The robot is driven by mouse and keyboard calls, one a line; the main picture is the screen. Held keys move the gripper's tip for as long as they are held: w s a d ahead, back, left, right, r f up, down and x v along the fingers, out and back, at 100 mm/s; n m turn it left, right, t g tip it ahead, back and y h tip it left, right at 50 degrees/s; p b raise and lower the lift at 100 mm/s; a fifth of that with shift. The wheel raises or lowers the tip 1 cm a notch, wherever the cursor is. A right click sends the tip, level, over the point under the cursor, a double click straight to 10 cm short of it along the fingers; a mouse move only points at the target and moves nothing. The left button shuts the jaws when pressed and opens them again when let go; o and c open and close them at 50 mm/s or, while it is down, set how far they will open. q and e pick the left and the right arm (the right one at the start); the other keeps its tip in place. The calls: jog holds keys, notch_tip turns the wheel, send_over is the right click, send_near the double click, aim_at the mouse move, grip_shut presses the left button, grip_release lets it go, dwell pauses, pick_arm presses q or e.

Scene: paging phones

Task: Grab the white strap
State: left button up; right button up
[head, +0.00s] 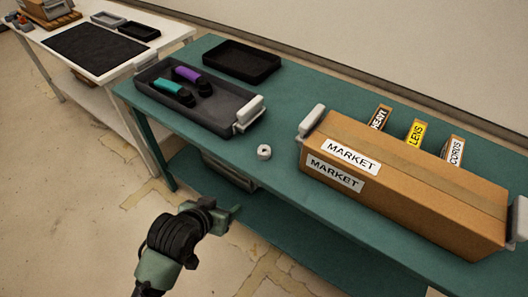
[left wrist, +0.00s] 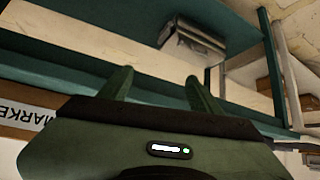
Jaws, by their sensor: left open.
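A small white ring-shaped roll (head: 264,152), which looks like the coiled white strap, lies on the green table (head: 285,192) near its front edge, left of the cardboard box. My left gripper (head: 232,212) is open and empty. It is in front of the table, lower and to the left of the white roll, and apart from it. In the left wrist view my left gripper (left wrist: 160,88) shows two spread fingers with nothing between them. The white roll cannot be made out in that view. My right gripper is not in view.
The long cardboard box (head: 410,190) labelled MARKET fills the table's right side. A dark grey tray (head: 215,118) holds teal and purple-handled items. An empty black tray (head: 241,62) is behind it. A grey container (head: 230,172) sits below the tabletop. Bare tabletop surrounds the roll.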

aim_at(264, 151)
pick_arm(q)
jog(key=w+d+r+t, duration=0.1)
jog(key=w+d, duration=0.1)
jog(key=w, duration=0.2)
jog(key=w+d+r+m+h, duration=0.1)
jog(key=w+d+r, duration=0.1)
jog(key=w+d, duration=0.1)
jog(key=w+d+r+t+h, duration=0.1)
jog(key=w+d, duration=0.1)
jog(key=w, duration=0.3)
jog(key=shift+d+r+m+t, duration=0.3)
jog(key=shift+d+r, duration=0.05)
jog(key=shift+d+r+x, duration=0.1)
jog(key=shift+d+x, duration=0.05)
jog(key=shift+x, duration=0.85)
jog(key=shift+d+r+x, duration=0.1)
jog(key=shift+d+x, duration=0.05)
jog(key=shift+x, duration=0.85)
jog(key=shift+d+x, duration=0.15)
jog(key=shift+x, duration=0.9)
jog(key=shift+s, duration=0.1)
grip_shut()
